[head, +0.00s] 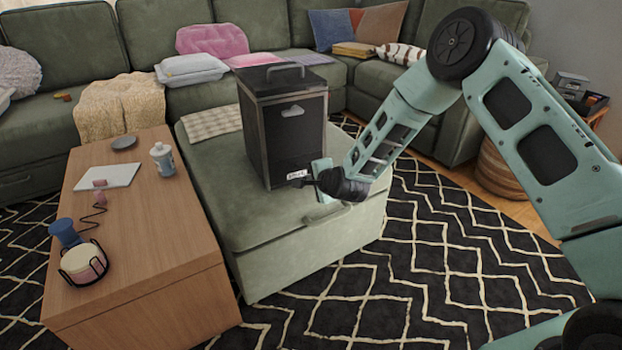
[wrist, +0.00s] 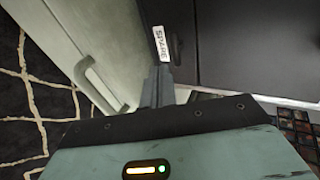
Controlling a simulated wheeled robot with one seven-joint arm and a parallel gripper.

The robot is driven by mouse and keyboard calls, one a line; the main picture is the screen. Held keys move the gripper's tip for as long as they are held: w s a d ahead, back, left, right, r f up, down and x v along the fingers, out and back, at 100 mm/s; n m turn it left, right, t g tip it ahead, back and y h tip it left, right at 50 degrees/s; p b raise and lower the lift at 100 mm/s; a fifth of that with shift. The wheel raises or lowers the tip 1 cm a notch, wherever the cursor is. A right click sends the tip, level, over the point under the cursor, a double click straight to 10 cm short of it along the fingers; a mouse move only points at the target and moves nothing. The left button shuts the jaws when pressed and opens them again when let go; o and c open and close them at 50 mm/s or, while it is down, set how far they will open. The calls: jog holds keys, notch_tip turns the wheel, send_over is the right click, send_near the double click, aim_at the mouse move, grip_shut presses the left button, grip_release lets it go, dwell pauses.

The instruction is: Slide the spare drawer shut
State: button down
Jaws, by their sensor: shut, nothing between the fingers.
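A dark box-like cabinet (head: 283,125) with a top handle and a pale cloud-shaped mark stands on the green ottoman (head: 245,215). A small white label (head: 297,175) is low on its front. In the wrist view this label (wrist: 161,43) reads SPARE and sits on the dark front of the spare drawer (wrist: 183,25). How far the drawer stands out is hard to tell. My gripper (head: 304,182) is at the cabinet's lower front, beside the label. In the wrist view its fingers (wrist: 158,78) are together and empty, right by the label; contact is unclear.
The ottoman has a front handle (wrist: 90,75) below my gripper. A wooden coffee table (head: 150,225) stands at left, holding a bottle (head: 163,159), a blue spool-like item and a wire holder. A green sectional (head: 60,50) is behind. Patterned rug (head: 440,250) lies open at right.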

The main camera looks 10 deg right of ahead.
jog(key=s+a+r+n+g+y+p, duration=0.1)
jog(key=s+a+r+n+g, duration=0.15)
jog(key=s+r+n, duration=0.4)
jog(key=s+a+r+n+g, duration=0.2)
jog(key=s+a+r, duration=0.1)
jog(key=s, duration=0.7)
jog(key=s+a+r+n+g+y+p, duration=0.1)
jog(key=s+a+r+n+g, duration=0.15)
jog(key=s+r+n, duration=0.4)
jog(key=s+d+r+n+g+h, duration=0.2)
jog(key=s+d+n, duration=0.15)
jog(key=s, duration=0.85)
jog(key=s+d+r+n+g+h, duration=0.25)
jog(key=s+n, duration=0.25)
jog(key=s, duration=0.7)
notch_tip(320, 180, up, 25)
jog(key=p, duration=2.4)
jog(key=shift+a, duration=0.4)
jog(key=shift+w+f+m+y, duration=0.1)
jog(key=shift+f+m+y, duration=0.05)
jog(key=shift+m+y, duration=0.1)
